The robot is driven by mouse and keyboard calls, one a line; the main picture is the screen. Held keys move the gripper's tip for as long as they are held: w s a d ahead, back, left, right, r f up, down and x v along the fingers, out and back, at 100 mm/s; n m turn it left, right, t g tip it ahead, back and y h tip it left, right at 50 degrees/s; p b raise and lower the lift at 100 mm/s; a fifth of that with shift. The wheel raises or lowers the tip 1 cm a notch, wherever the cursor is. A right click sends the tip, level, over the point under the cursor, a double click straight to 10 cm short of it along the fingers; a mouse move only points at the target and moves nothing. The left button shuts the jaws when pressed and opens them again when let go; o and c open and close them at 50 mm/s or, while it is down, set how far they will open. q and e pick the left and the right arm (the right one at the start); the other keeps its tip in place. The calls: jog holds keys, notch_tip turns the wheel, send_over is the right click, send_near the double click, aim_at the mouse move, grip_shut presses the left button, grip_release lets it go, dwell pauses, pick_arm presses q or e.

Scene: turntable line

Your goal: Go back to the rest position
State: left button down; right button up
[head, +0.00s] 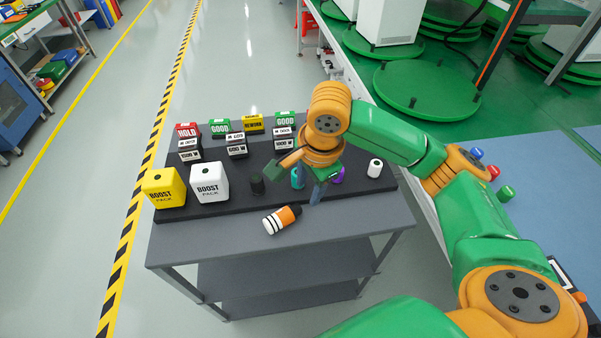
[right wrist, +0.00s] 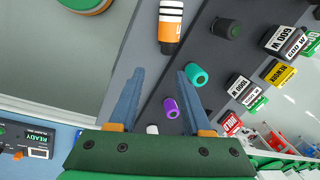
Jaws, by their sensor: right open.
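My right gripper (head: 316,192) is over the front part of the dark table, with its arm coming in from the right. In the right wrist view its two blue-grey fingers (right wrist: 160,75) stand wide apart with nothing between them. An orange, white and black cylinder (head: 282,219) lies on its side near the table's front edge, apart from the fingers; it also shows in the right wrist view (right wrist: 171,22). A teal cylinder (right wrist: 196,75) and a purple one (right wrist: 171,107) are near the fingers in that view. My left gripper is not in view.
The dark table (head: 200,242) bears a black cylinder (head: 257,186), a white cylinder (head: 375,168), a yellow box (head: 164,188), a white box (head: 209,182) and several labelled blocks. A blue surface (head: 560,190) with small coloured knobs lies right. Open floor (head: 80,200) is left.

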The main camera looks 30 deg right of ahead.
jog(key=s+a+f+n+t+y, duration=0.25)
jog(key=s+a+f+n, duration=0.35)
jog(key=a+f+n, duration=0.45)
jog(key=s+d+f+n+g+h, duration=0.1)
jog(key=s+d+f+n+h, duration=0.2)
jog(key=s+d+f+n, duration=0.45)
jog(key=s+d+f+g, duration=0.1)
jog(key=s+d+f, duration=0.15)
jog(key=f, duration=1.15)
jog(key=s+d+f+n+g, duration=0.1)
jog(key=s+d+f, duration=0.1)
jog(key=s+f, duration=0.9)
jog(key=shift+s, duration=1)
jog(key=shift+g, duration=0.25)
